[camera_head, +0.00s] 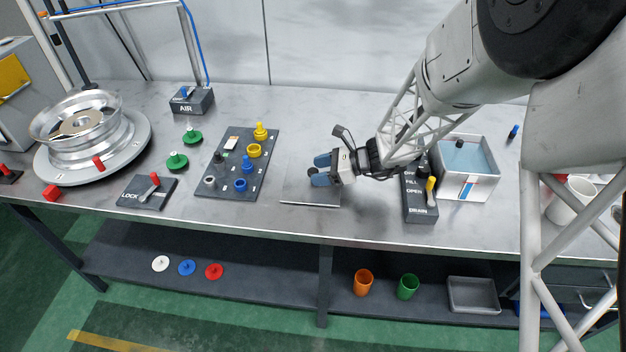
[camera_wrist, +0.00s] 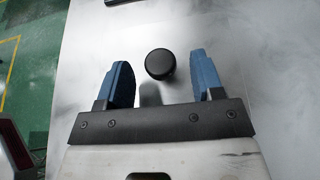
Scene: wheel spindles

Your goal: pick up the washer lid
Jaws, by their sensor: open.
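The washer lid (camera_head: 300,192) appears to be the flat grey metal plate lying on the bench, left of the open washer tank (camera_head: 468,187). A round black knob (camera_wrist: 160,64) shows in the wrist view above a pale grey surface. My gripper (camera_head: 320,170) is over the plate, its blue fingers pointing left in the head view. The fingers are open and apart, one on each side of the knob, with a gap on both sides. The gripper hides the knob and part of the plate in the head view.
A dark peg board (camera_head: 222,190) with coloured pieces lies left of the plate. A dark control panel (camera_head: 420,205) with a yellow-tipped lever stands to the right, beside the tank. The bench's front edge (camera_head: 270,234) is close to the plate. Bare bench lies behind.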

